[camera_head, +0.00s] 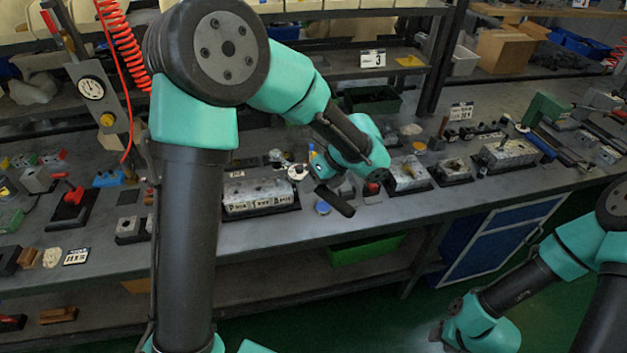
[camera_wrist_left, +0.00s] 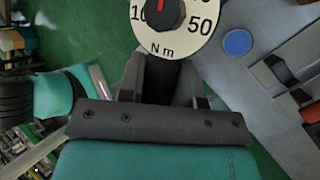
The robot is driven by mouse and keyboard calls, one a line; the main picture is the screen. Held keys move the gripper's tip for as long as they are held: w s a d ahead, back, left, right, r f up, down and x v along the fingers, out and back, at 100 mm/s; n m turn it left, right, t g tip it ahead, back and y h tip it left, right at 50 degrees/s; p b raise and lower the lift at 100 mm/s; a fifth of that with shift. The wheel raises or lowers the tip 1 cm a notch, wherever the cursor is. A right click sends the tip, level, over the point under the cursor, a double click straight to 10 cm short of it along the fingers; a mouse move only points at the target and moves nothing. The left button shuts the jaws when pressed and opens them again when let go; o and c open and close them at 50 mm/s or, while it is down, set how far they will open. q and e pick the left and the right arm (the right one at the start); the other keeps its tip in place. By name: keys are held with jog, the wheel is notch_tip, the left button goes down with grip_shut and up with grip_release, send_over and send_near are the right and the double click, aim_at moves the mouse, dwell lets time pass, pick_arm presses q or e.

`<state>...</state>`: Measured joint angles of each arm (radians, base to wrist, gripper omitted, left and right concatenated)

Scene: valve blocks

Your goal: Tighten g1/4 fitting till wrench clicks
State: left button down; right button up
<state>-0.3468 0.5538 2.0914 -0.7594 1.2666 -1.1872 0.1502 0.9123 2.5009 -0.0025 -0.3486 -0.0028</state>
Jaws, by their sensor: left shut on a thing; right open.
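My left gripper (camera_head: 320,176) is above the bench beside the long valve block (camera_head: 262,197). It is shut on the torque wrench, whose dark handle (camera_head: 335,201) and white dial (camera_head: 298,172) show in the head view. In the left wrist view the gripper (camera_wrist_left: 172,85) grips the dark wrench body just below the dial (camera_wrist_left: 168,22), marked N m with a red pointer. The wrench's working end is hidden, and I cannot make out the G1/4 fitting or whether the wrench touches it. My right gripper (camera_head: 440,334) is open and empty, low at the right, away from the bench.
More valve blocks stand to the right on the bench, one nearer (camera_head: 408,176) and one further (camera_head: 506,153). A blue round cap (camera_head: 322,207) lies near the front edge. A red-handled tool stand (camera_head: 72,197) is at left. The bench front strip is mostly clear.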

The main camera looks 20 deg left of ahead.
pick_arm(q)
jog(key=shift+f, duration=3.75)
dwell(0.3)
jog(key=shift+s, duration=0.1)
jog(key=shift+s+a+m+t, duration=0.25)
jog(key=shift+s+a+m, duration=0.05)
jog(key=shift+s+m, duration=0.2)
jog(key=shift+s+a+m+t, duration=0.3)
jog(key=shift+s+m, duration=0.1)
jog(key=shift+s, duration=0.1)
jog(key=shift+a, duration=0.1)
dwell(0.3)
jog(key=shift+s+a+m, duration=0.2)
jog(key=shift+s+m, duration=0.15)
jog(key=shift+m, duration=0.05)
jog(key=shift+w, duration=0.1)
jog(key=shift+w+d+n+g, duration=0.35)
jog(key=shift+w+d+n, duration=0.3)
jog(key=shift+w+n, duration=0.35)
